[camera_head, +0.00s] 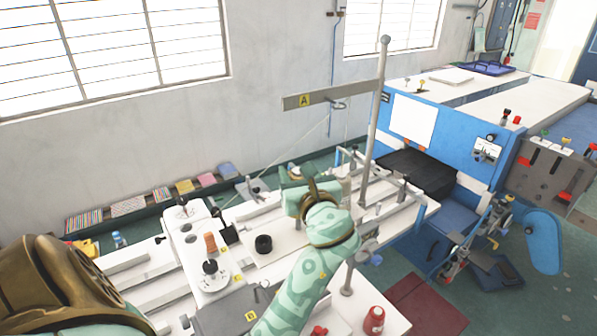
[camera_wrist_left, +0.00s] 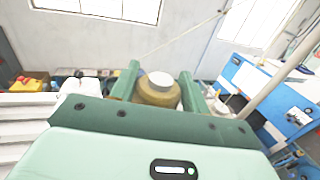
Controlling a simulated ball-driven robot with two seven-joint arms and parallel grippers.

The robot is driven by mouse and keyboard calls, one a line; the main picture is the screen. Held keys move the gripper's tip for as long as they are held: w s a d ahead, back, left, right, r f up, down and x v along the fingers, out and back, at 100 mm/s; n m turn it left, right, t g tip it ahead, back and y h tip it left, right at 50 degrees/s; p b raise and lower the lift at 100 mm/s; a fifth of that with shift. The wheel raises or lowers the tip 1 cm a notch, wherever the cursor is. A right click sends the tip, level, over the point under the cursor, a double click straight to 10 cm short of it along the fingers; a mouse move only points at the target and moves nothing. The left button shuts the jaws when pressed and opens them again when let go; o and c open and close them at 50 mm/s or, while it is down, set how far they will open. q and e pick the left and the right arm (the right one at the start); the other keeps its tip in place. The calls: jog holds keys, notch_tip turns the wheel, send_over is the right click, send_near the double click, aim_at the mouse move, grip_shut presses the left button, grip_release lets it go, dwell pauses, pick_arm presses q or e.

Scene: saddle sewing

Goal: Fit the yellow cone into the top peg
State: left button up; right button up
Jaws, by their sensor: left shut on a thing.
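My left gripper (camera_head: 292,178) reaches over the far part of the white sewing table, with my green arm below it. In the left wrist view its two green fingers (camera_wrist_left: 158,92) are shut on the yellow cone (camera_wrist_left: 157,92), an olive-yellow spool with a white top. The cone looks upright between the fingers; its lower part is hidden by the gripper body. In the head view the gripper largely hides the cone. I cannot clearly make out the top peg. A tall grey pole (camera_head: 373,130) stands right of the gripper. My right gripper is not in view.
A grey crossbar (camera_head: 345,92) marked A extends left from the pole. A red spool (camera_head: 374,320) is at the front right. A blue machine (camera_head: 440,135) stands behind.

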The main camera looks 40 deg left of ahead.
pick_arm(q)
jog(key=shift+f+b, duration=1.45)
jog(key=shift+f, duration=1.35)
jog(key=o, duration=1.4)
